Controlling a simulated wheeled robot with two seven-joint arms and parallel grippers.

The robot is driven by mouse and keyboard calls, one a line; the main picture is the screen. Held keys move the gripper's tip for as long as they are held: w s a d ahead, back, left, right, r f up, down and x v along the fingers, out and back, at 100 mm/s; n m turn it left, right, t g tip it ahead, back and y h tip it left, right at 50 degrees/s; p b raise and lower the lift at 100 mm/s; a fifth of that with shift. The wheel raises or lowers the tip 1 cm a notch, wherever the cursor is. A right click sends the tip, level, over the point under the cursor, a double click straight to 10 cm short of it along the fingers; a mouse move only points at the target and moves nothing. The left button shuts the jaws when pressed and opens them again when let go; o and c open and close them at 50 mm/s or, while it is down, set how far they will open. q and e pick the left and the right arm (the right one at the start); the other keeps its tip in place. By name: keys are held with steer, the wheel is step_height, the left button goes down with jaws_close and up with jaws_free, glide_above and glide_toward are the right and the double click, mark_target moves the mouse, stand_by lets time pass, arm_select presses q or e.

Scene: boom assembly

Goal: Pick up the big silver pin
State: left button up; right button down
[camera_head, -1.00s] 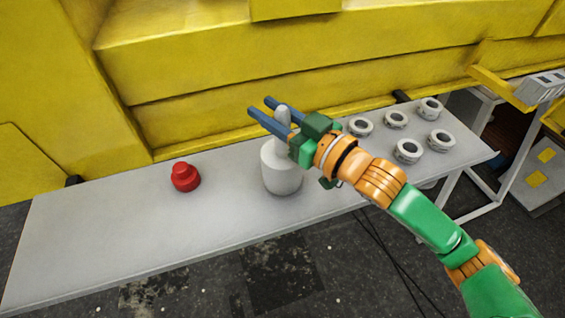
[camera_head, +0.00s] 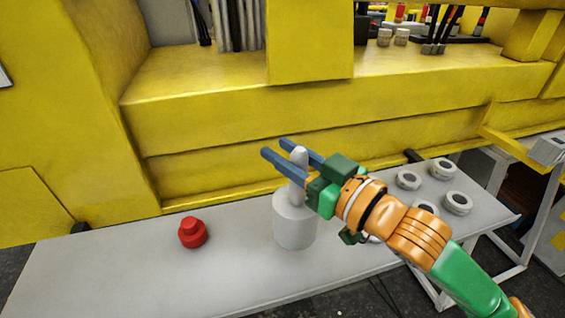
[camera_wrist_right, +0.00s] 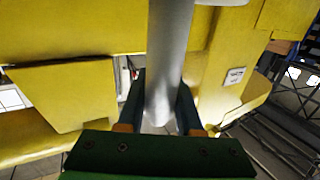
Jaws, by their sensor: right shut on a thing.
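The big silver pin (camera_head: 294,225) stands upright at the middle of the grey table, with a thick round body and a narrower stem on top. My right gripper (camera_head: 273,148) is shut around the stem, its blue fingers reaching past it on both sides. In the right wrist view the pin's pale shaft (camera_wrist_right: 168,60) runs between the two fingers. Whether the pin's bottom touches the table I cannot tell. My left gripper is not in view.
A red knob-like part (camera_head: 192,233) sits on the table (camera_head: 110,265) to the left. Several silver rings (camera_head: 457,203) lie on the right. A large yellow machine body (camera_head: 230,120) rises right behind the table. The table's left part is mostly clear.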

steer(key=s+d+r+b, duration=0.4)
steer(key=s+r+b, duration=0.2)
steer(key=s, duration=0.6)
step_height(320, 180, up, 2)
steer(key=shift+r+b, duration=0.25)
steer(key=shift+b, duration=0.05)
steer(key=shift+d, duration=0.1)
